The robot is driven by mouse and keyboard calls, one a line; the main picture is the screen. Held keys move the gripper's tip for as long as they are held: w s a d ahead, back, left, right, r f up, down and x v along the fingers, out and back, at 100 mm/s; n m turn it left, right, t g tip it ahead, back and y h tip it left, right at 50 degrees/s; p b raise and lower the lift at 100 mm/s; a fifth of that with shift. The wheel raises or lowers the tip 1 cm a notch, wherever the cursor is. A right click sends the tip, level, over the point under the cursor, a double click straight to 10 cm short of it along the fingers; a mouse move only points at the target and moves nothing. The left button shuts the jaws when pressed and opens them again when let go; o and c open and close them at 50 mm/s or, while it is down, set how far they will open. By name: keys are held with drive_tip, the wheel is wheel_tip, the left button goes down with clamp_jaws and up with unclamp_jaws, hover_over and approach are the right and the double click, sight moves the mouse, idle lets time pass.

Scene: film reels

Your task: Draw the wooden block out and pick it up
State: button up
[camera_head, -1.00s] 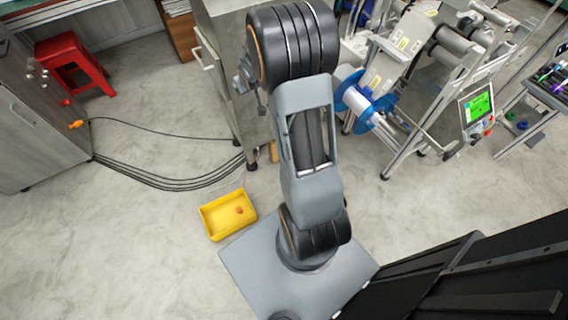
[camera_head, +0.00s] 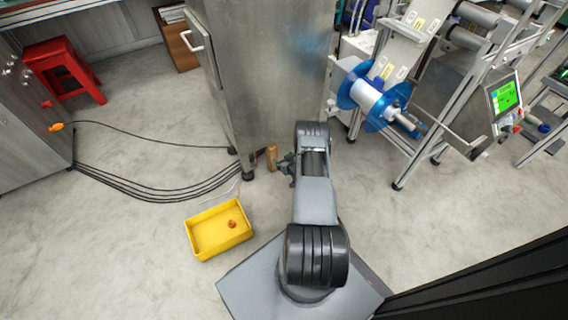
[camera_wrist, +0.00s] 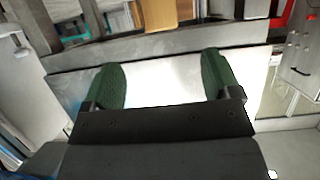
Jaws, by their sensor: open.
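The wooden block (camera_head: 271,157) is a small tan piece on the floor, close beside the foot of the tall metal cabinet (camera_head: 265,70) in the head view. My gripper (camera_head: 281,164) is low, just right of the block, with a small or unclear gap between them. In the wrist view my gripper (camera_wrist: 160,85) is open, its two green-padded fingers wide apart. A bright pale surface shows between them with nothing held. A tan wooden patch shows at the top of the wrist view; I cannot tell whether it is the block.
Black cables (camera_head: 150,190) run along the floor to the cabinet. A machine with a blue reel (camera_head: 370,97) stands at right. A red stool (camera_head: 63,68) is far left.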

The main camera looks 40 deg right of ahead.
sight(274, 151)
drive_tip(key=shift+f, duration=0.15)
drive_tip(key=b+x, duration=0.6)
drive_tip(key=x, duration=0.6)
drive_tip(key=shift+f+b, duration=0.1)
drive_tip(key=shift+b, duration=0.3)
drive_tip(key=shift+w+d+f+b, duration=0.15)
drive_tip(key=shift+w+b, duration=0.25)
drive_tip(key=shift+w, duration=0.4)
drive_tip(key=shift+c, duration=0.2)
drive_tip(key=c, duration=1.1)
drive_tip(key=shift+s, duration=0.1)
